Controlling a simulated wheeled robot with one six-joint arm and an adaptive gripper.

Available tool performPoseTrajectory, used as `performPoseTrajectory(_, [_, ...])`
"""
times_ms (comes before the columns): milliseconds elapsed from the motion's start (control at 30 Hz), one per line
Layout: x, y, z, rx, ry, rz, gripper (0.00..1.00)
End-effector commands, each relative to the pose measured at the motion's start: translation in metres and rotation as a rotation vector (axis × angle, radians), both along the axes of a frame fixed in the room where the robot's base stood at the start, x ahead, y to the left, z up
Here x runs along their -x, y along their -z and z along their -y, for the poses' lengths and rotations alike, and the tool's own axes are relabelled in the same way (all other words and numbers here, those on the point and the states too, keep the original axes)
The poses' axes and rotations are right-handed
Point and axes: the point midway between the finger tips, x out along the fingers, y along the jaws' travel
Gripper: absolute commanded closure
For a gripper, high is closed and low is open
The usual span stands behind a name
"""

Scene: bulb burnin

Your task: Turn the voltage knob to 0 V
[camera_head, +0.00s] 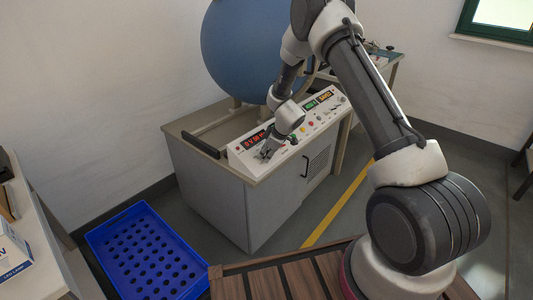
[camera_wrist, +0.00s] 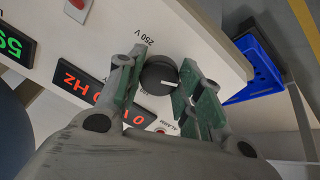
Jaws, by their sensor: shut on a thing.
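The voltage knob (camera_wrist: 158,75) is a round dark knob with a white pointer line, on the white control panel (camera_head: 241,157). A "250 V" mark is printed near it in the wrist view. My gripper (camera_wrist: 158,84) has its green-padded fingers on both sides of the knob and is shut on it. In the head view my gripper (camera_head: 266,153) is at the left front part of the panel, and the knob is hidden there. The red display (camera_wrist: 129,112) seems to read 0 V, partly covered by a finger. The pointer line points toward the right finger.
Red "Hz" (camera_wrist: 78,82) and green (camera_wrist: 12,48) displays and an alarm lamp (camera_wrist: 160,128) are near the knob. A blue perforated crate (camera_head: 147,254) lies on the floor at left.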

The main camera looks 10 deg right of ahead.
Motion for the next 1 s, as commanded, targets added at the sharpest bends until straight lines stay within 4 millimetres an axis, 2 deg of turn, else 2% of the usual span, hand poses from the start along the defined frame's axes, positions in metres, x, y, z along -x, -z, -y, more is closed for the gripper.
performPoseTrajectory(300, [0.0005, 0.0008, 0.001, 0.036, -0.085, 0.024, 0.88])
performPoseTrajectory(767, [0.0006, 0.0009, 0.0013, 0.042, -0.097, 0.028, 0.88])
performPoseTrajectory(800, [0.0006, 0.0009, 0.0014, 0.042, -0.097, 0.028, 0.61])
performPoseTrajectory(900, [0.0005, 0.0008, 0.0011, 0.041, -0.096, 0.027, 0.42])
performPoseTrajectory(1000, [0.0003, 0.0005, 0.0008, 0.041, -0.096, 0.028, 0.42])
